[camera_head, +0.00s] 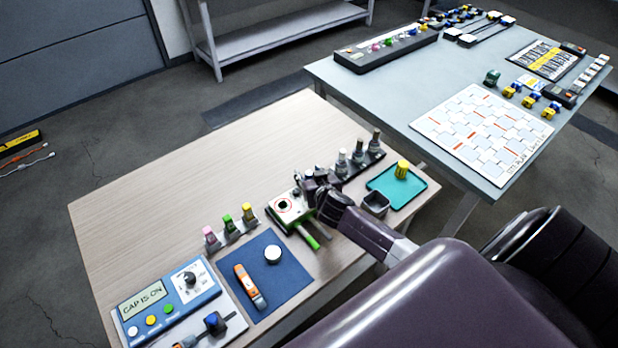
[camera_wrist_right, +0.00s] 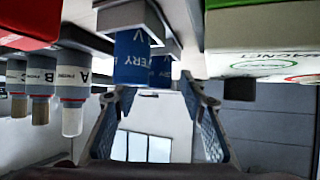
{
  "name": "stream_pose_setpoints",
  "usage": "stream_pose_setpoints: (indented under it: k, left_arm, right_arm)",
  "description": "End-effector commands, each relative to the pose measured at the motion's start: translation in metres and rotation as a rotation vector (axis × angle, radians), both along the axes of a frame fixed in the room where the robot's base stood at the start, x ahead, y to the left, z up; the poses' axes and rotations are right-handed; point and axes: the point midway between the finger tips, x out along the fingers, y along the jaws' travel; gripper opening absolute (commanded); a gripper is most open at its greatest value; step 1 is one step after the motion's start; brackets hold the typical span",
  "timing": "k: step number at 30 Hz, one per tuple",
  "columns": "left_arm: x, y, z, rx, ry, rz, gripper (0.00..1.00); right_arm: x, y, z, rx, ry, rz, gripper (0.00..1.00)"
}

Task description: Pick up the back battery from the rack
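Two blue batteries stand in a rack in the right wrist view, which looks upside down. The nearer battery (camera_wrist_right: 131,56) has white lettering. The back battery (camera_wrist_right: 161,72) is partly hidden behind it. The grey rack (camera_wrist_right: 128,17) shows above them in that picture. My right gripper (camera_wrist_right: 157,88) is open and empty, with its fingers apart and the back battery seen between the fingertips. I see no contact. In the head view my right gripper (camera_head: 306,190) is over the middle of the wooden table and hides the batteries. My left gripper is not in view.
A white-and-green magnet box (camera_head: 288,209) is close beside the right gripper. Several grey lettered vials (camera_head: 358,153) stand behind it. A grey cup (camera_head: 376,203) and teal tray (camera_head: 410,188) are to the right. The table's (camera_head: 140,205) back left is clear.

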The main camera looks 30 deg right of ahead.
Motion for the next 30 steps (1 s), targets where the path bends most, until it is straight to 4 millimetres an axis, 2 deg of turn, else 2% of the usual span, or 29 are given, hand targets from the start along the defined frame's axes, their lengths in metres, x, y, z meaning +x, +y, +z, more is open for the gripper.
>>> stream_pose_setpoints:
  k: [4,14,24,30]
  left_arm:
    - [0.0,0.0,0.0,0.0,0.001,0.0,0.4]
    - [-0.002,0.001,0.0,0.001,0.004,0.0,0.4]
    - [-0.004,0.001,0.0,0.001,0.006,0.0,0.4]
    - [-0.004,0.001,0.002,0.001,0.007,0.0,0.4]
  right_arm:
    - [0.0,0.0,0.0,0.0,0.0,0.001,0.36]
    - [0.0,0.0,0.0,0.0,0.0,0.001,0.0]
    - [0.0,0.0,0.002,0.0,-0.001,0.001,0.0]
    - [0.001,0.0,0.018,0.0,-0.004,0.0,0.0]
